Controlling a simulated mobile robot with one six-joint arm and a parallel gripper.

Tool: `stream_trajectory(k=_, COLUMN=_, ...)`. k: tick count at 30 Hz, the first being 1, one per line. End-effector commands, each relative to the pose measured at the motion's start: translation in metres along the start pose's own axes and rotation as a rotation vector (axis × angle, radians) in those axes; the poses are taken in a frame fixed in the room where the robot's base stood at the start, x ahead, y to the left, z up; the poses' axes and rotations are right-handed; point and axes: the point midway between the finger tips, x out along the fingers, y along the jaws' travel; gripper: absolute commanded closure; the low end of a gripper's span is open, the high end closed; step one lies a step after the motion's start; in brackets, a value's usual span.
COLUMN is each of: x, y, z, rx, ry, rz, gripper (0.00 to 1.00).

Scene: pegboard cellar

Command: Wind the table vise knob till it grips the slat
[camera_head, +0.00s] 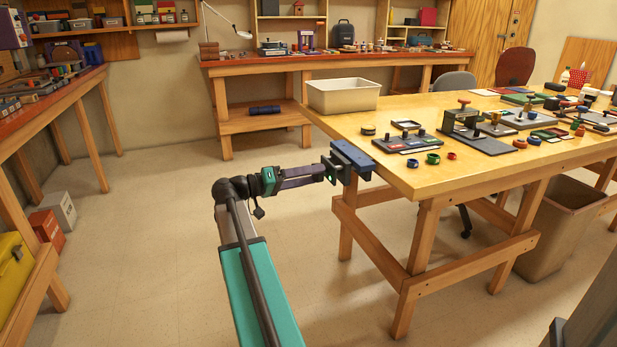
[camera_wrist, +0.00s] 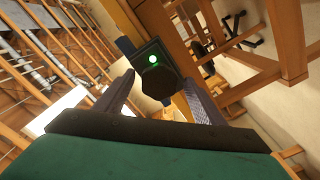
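The blue table vise (camera_head: 352,157) is fixed at the near left corner of the wooden worktable. Its dark faceted knob (camera_wrist: 158,80) faces the wrist camera, with a lit green lamp (camera_wrist: 152,59) on the dark plate just beyond it. In the head view my gripper (camera_head: 322,172) reaches the vise from the left. I cannot make out the slat.
The worktable (camera_head: 395,172) carries a cream bin (camera_head: 343,95), small coloured rings and several fixture plates. Its legs and braces stand below the vise. A waste bin (camera_head: 560,222) stands underneath at right. The floor to the left is clear.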

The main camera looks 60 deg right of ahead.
Motion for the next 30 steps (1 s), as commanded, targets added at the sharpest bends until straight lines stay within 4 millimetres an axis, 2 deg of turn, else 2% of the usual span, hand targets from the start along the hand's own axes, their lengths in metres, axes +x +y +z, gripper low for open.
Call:
stream_trajectory(k=8, x=-0.005, y=0.000, z=0.000, rx=-0.001, ry=-0.001, rz=-0.001, gripper=0.37)
stream_trajectory(k=14, x=-0.021, y=0.000, z=0.000, rx=-0.002, ry=0.000, rz=-0.001, gripper=0.37)
stream_trajectory(k=30, x=-0.103, y=0.000, z=-0.002, rx=0.000, ry=0.001, rz=-0.002, gripper=0.37)
